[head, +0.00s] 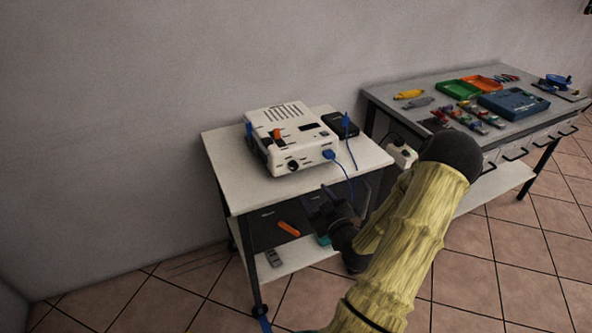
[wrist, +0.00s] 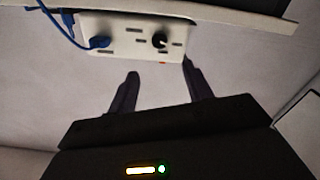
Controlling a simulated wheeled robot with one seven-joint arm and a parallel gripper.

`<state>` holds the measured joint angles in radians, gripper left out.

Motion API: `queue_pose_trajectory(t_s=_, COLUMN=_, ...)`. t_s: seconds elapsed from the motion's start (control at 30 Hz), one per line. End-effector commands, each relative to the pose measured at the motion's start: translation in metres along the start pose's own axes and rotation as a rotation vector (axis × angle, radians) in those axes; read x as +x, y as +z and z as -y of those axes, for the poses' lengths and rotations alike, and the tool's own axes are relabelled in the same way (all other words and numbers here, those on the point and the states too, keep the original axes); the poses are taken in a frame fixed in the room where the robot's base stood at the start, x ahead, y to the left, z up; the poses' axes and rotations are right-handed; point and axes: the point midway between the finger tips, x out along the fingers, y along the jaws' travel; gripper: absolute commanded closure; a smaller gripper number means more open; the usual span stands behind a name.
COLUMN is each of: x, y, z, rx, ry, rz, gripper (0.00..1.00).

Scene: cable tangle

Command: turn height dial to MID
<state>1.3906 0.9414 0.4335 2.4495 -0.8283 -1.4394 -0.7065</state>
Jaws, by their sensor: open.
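A white device (head: 290,140) sits on the top of a small cart. A dark round dial (head: 293,165) is on its front face. The dial also shows in the wrist view (wrist: 159,41), with a pale mark on it. Its labels are too small to read, so I cannot tell its setting or confirm that it is the height dial. My gripper (wrist: 160,68) is open and empty, with its fingers pointing toward the device front and the dial beyond and between the tips. In the head view my gripper (head: 328,205) is in front of the cart, apart from the dial.
A blue plug (head: 329,155) with a hanging cable is beside the dial. The cart top (head: 238,172) has bare room at left. A workbench (head: 395,98) with trays and tools stands at right. A grey item (head: 273,258) lies on the lower shelf.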

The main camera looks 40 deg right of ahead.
Motion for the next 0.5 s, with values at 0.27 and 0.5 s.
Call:
queue_pose_trajectory(t_s=0.27, x=0.051, y=-0.001, z=0.001, rx=0.002, ry=0.000, rz=-0.003, gripper=0.50)
queue_pose_trajectory(t_s=0.5, x=0.093, y=-0.001, z=0.001, rx=0.002, ry=-0.001, rz=-0.002, gripper=0.50)
